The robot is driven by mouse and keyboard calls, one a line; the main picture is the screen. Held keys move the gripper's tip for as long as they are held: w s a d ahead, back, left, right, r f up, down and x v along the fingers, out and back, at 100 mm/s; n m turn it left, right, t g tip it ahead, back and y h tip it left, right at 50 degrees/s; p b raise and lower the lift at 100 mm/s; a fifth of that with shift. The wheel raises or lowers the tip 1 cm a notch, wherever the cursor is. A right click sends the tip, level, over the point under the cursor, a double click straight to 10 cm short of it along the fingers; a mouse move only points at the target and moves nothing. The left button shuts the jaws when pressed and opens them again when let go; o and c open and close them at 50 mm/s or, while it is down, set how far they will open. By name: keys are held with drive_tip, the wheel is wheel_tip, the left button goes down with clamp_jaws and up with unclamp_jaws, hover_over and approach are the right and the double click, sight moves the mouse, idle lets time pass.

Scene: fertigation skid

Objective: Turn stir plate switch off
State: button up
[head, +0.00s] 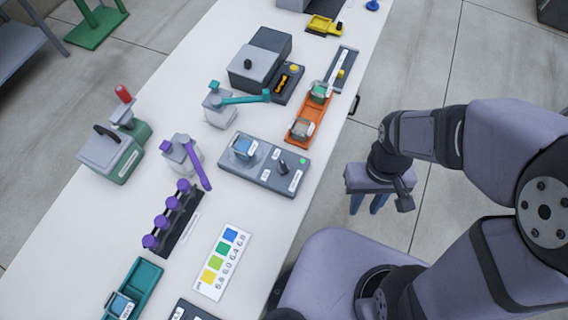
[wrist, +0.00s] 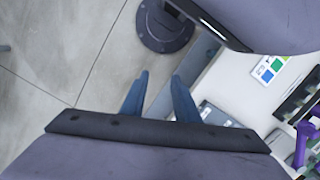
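A grey flat device (head: 262,178), which looks like the stir plate, lies mid-table in the head view. The labels are too small to read. My gripper (head: 367,204) is off the table's right edge, above the floor, well apart from the device. In the wrist view its two blue fingers (wrist: 160,98) are spread with nothing between them.
An orange tray (head: 304,128) sits behind the device near the table edge. A teal-handled valve (head: 222,104), a purple-handled valve (head: 184,157) and a rack of purple-capped bottles (head: 172,217) stand to the left. A colour chart (head: 222,262) lies in front.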

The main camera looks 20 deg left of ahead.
sight(284, 165)
drive_tip(key=w+a+f+n, duration=0.1)
drive_tip(key=a+f, duration=0.1)
drive_tip(key=a, duration=0.4)
drive_tip(key=w+a+f+n+b, duration=0.1)
drive_tip(key=a+n, duration=0.1)
drive_tip(key=a, duration=0.5)
drive_tip(key=w+a+f+n+t+b, duration=0.1)
drive_tip(key=a+f+n, duration=0.1)
drive_tip(key=a, duration=0.4)
drive_tip(key=shift+w+a+f, duration=0.15)
drive_tip(key=shift+w+f, duration=0.1)
drive_tip(key=shift+f, duration=0.1)
drive_tip(key=shift+m+t+y, duration=0.3)
drive_tip(key=shift+t+y, duration=0.1)
drive_tip(key=shift+y, duration=0.1)
drive_tip(key=w+a+r, duration=0.1)
drive_tip(key=a, duration=0.1)
drive_tip(key=w+a+r, duration=0.2)
drive_tip(key=shift+w+a, duration=0.1)
drive_tip(key=shift+w, duration=0.1)
drive_tip(key=shift+s+d+f, duration=0.1)
drive_tip(key=shift+s+d, duration=0.05)
drive_tip(key=shift+d, duration=0.05)
drive_tip(key=shift+f, duration=0.3)
drive_tip(key=shift+f+p, duration=0.65)
drive_tip(key=shift+f, duration=2.75)
clamp_jaws()
